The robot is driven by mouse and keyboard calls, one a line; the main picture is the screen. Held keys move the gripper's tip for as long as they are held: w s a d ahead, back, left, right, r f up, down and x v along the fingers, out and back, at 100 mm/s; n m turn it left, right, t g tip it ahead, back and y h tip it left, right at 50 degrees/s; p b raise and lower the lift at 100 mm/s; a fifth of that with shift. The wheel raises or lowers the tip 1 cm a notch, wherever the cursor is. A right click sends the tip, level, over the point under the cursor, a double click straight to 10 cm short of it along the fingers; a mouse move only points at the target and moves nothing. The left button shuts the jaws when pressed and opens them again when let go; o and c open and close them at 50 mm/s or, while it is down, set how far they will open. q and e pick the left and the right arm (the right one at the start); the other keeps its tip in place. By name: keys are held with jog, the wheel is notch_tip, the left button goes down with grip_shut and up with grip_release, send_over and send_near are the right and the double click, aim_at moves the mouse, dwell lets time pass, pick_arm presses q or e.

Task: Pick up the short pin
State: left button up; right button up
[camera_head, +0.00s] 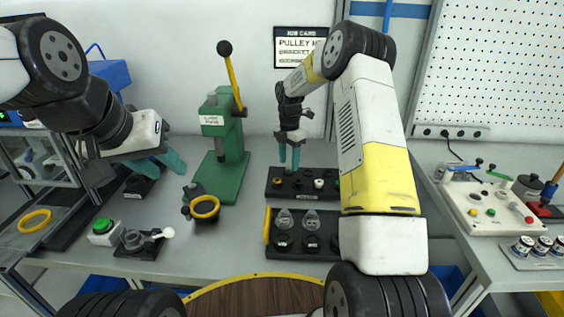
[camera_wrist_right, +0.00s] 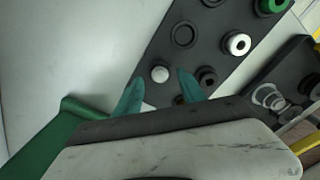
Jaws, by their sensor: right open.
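My right gripper (camera_head: 289,160) points down over the tray, open and empty. Its teal fingertips (camera_wrist_right: 157,88) lie on either side of the pin's head in that view, with no visible contact. My left gripper (camera_head: 162,165) is open and empty at the left, above the bench.
The green press (camera_head: 222,165) stands behind the left of the tray. A second dark tray with a yellow handle (camera_head: 267,226) lies nearer. A white-rimmed part (camera_wrist_right: 237,44) and a green part (camera_wrist_right: 272,5) stand in the pin tray.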

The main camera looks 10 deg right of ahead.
notch_tip(320, 180, down, 2)
jog(key=shift+f, duration=0.1)
grip_shut()
jog(key=shift+r, duration=0.2)
jog(key=shift+r, duration=0.55)
notch_tip(320, 180, up, 2)
jog(key=shift+r, duration=0.15)
jog(key=s+a+r, duration=0.1)
jog(key=s+a, duration=0.9)
jog(key=s, duration=0.2)
jog(key=shift+a+r, duration=0.15)
jog(key=shift+a, duration=0.15)
